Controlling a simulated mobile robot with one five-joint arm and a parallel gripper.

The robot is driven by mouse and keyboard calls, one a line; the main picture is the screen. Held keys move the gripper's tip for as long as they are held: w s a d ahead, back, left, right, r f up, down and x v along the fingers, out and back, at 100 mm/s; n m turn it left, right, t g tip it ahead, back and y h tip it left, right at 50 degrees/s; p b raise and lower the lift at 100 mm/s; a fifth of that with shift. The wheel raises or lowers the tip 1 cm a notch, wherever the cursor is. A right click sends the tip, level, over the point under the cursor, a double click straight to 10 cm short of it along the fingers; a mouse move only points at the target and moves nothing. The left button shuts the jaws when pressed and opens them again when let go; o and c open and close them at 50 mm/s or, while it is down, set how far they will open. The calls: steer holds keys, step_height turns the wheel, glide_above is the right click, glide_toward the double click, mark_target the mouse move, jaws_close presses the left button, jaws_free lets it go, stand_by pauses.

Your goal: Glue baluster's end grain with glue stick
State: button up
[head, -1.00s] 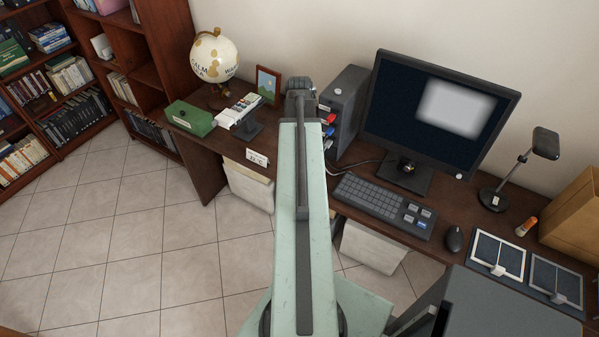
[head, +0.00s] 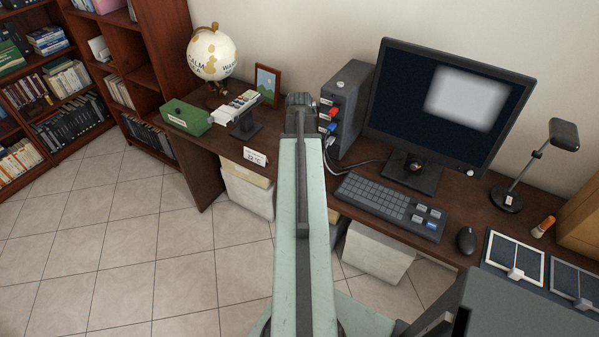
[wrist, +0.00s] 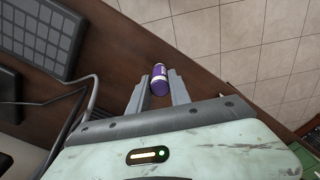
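A small purple cylinder with a white band, which looks like the glue stick (wrist: 159,80), shows in the wrist view over the brown desk top. It lies between the tips of my gripper (wrist: 157,88), with a narrow gap on each side. The fingers are apart and do not appear to press on it. In the head view my gripper (head: 300,101) is at the far end of my pale green arm, over the desk beside the computer tower. The arm hides the purple cylinder there. I cannot make out a baluster in either view.
The desk (head: 330,185) holds a computer tower (head: 346,108), monitor (head: 450,100), keyboard (head: 390,205), lamp (head: 540,160), orange-and-white tube (head: 543,227), green box (head: 187,118) and globe (head: 212,55). A cable runs near my gripper. The tiled floor at left is clear.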

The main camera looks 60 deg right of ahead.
jaws_close()
steer(key=shift+r+p, duration=3)
